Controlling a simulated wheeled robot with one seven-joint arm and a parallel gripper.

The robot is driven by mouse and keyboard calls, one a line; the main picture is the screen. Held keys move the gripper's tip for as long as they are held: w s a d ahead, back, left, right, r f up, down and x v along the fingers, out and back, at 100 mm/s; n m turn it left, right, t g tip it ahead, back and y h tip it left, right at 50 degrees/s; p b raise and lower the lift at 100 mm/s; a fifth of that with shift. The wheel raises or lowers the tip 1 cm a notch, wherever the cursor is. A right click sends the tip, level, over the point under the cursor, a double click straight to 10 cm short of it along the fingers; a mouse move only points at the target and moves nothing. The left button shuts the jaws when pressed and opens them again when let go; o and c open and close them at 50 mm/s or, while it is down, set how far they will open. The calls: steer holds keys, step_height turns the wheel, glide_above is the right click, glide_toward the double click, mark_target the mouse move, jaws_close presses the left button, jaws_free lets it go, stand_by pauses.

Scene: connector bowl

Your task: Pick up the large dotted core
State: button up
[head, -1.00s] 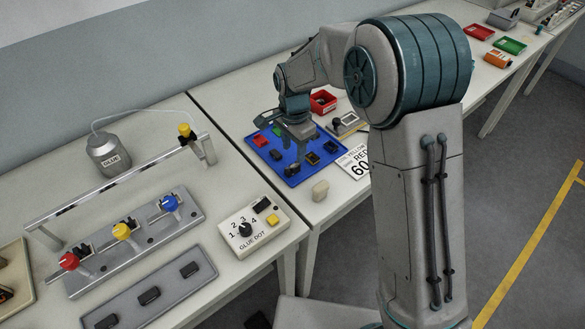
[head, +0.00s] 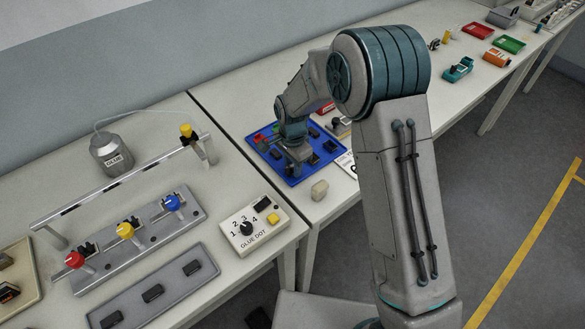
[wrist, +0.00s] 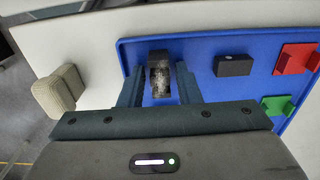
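My gripper (wrist: 158,90) is open, with one finger on each side of a dark block with a grey, speckled top (wrist: 160,80). A narrow strip of blue shows between the block and the fingers, so they look apart from it. I cannot tell whether the speckles are glue dots. The block lies on the blue tray (wrist: 215,44). A plain dark block (wrist: 233,65) lies to its right on the tray. In the head view, my gripper (head: 296,170) is low over the front part of the blue tray (head: 289,181) and hides what is beneath it.
A red holder (wrist: 297,58) and a green holder (wrist: 277,105) are at the tray's right in the wrist view. A beige block (wrist: 60,90) stands on the table left of the tray. The glue-dot dial box (head: 254,225) is on the neighbouring table.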

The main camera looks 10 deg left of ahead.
jaws_close()
steer(key=shift+r, duration=0.15)
